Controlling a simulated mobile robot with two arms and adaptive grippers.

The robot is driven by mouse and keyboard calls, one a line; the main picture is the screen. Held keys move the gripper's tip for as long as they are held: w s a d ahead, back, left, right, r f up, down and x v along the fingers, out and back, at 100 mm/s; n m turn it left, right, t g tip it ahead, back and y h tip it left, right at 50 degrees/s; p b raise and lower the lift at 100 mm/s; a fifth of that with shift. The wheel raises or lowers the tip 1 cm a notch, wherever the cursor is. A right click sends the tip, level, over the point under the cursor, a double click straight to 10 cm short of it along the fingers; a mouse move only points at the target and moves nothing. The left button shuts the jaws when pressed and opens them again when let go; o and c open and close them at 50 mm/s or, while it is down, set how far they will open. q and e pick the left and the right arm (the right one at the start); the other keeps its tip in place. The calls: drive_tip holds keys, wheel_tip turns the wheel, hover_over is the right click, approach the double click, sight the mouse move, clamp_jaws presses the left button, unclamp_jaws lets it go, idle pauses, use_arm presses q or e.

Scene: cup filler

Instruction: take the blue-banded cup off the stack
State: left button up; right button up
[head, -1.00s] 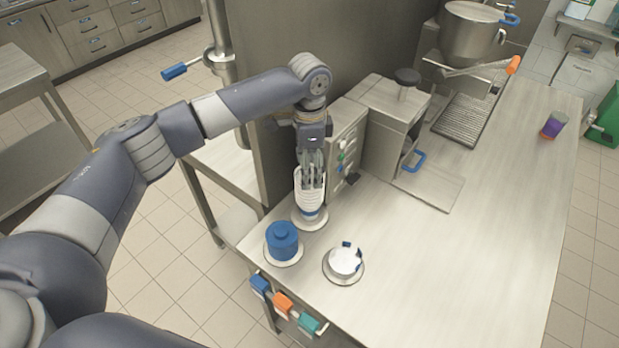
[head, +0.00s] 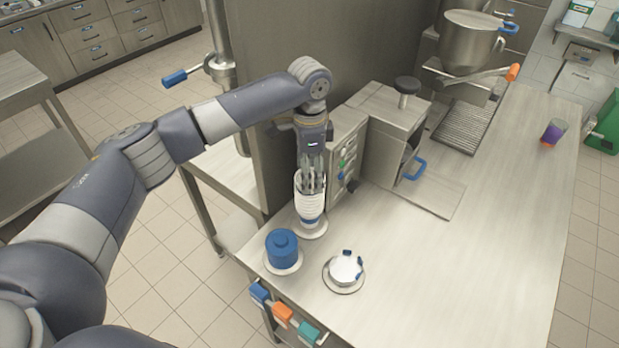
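A stack of white ribbed cups (head: 309,205) stands upright on a round pale base at the table's far left corner. A blue band (head: 311,220) shows near the bottom of the stack. My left gripper (head: 311,184) points straight down at the top of the stack. Its grey fingers overlap the upper rim in the picture. I cannot tell whether they are inside the top cup or around it, or whether they grip it. My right gripper is not in view.
A blue lidded container (head: 282,246) and a white round item with blue clips (head: 346,268) stand on discs in front of the stack. A steel machine (head: 382,135) stands close on the right. A purple cup (head: 553,131) is far right. The table's middle right is clear.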

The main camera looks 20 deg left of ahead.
use_arm(q)
drive_tip(key=shift+s+d+r+b, duration=0.1)
drive_tip(key=shift+r+b, duration=0.2)
drive_tip(key=shift+r, duration=0.2)
drive_tip(key=shift+s+d+r+b, duration=0.1)
drive_tip(key=shift+r+b, duration=0.15)
drive_tip(key=shift+r, duration=0.2)
drive_tip(key=s+d+r+b, duration=0.1)
drive_tip(key=s+d+b, duration=0.1)
drive_tip(key=s, duration=0.4)
drive_tip(key=s+d+b, duration=0.1)
drive_tip(key=s+d, duration=0.4)
drive_tip(key=s, duration=0.2)
drive_tip(key=shift+s+d+r+b, duration=0.25)
drive_tip(key=shift+d+r+b, duration=0.05)
drive_tip(key=shift+r+b, duration=0.1)
wheel_tip(320, 180, up, 4)
drive_tip(key=p, duration=0.5)
drive_tip(key=shift+p, duration=0.3)
drive_tip(key=shift+f, duration=0.15)
